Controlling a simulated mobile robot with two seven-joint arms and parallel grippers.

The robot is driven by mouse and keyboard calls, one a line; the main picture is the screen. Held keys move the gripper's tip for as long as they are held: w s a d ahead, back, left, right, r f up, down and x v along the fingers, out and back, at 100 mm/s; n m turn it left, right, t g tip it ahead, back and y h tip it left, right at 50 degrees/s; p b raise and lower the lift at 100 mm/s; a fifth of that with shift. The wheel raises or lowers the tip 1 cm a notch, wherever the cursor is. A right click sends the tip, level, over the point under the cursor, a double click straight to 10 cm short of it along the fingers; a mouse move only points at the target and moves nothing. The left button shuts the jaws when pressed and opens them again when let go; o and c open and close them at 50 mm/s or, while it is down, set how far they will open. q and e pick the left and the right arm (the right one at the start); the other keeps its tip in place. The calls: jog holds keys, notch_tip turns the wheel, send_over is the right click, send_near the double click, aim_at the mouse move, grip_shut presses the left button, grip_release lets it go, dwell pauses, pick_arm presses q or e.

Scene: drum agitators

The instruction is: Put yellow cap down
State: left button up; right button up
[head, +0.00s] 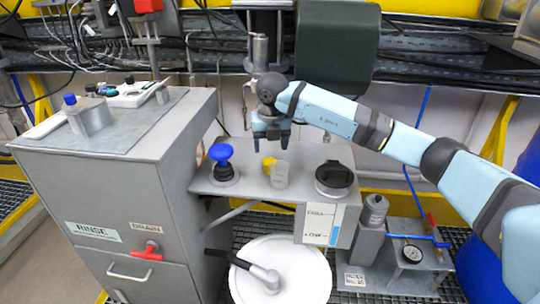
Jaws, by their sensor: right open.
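The yellow cap (268,165) rests on the grey shelf (247,190), just behind and left of a small clear cup (280,175) that partly covers it. My right gripper (271,138) points down above the cap, its fingers apart, with a small gap between the fingertips and the cap. It holds nothing that I can see. My left gripper is not in view.
A blue-topped knob (221,153) stands left on the shelf and a black round container (334,178) stands right. A grey cabinet (100,190) borders the shelf at left. A white drum lid (290,285) with a black-handled fitting lies below. A dark green box (335,45) hangs above.

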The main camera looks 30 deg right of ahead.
jog(key=shift+s+a+r, duration=0.1)
jog(key=shift+s+r, duration=0.05)
jog(key=shift+r, duration=1)
jog(key=shift+s+r, duration=0.15)
jog(key=shift+r, duration=1)
jog(key=shift+s+f, duration=0.1)
